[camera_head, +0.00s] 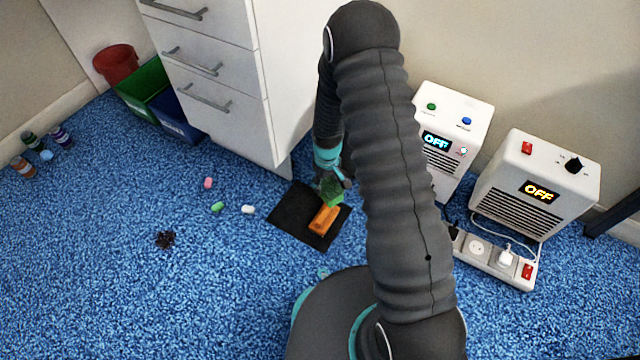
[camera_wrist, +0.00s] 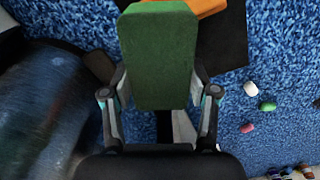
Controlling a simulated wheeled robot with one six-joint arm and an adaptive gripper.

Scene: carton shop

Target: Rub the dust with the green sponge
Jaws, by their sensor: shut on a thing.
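The green sponge (camera_head: 331,190) is between the fingers of my gripper (camera_head: 334,178), which is shut on it. In the wrist view the sponge (camera_wrist: 160,55) stands out beyond the fingers of my gripper (camera_wrist: 160,100). In the head view it is over the black mat (camera_head: 285,215), next to an orange block (camera_head: 323,219); I cannot tell whether it touches either. The dust (camera_head: 165,240) is a small dark patch on the blue carpet, left of the mat and apart from the gripper.
A pink (camera_head: 208,183), a green (camera_head: 217,207) and a white piece (camera_head: 248,209) lie between dust and mat. A white drawer cabinet (camera_head: 225,70), bins (camera_head: 172,115) and small bottles (camera_head: 30,140) stand behind. Two white heaters (camera_head: 535,185) and a power strip (camera_head: 490,262) are right. Carpet around the dust is clear.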

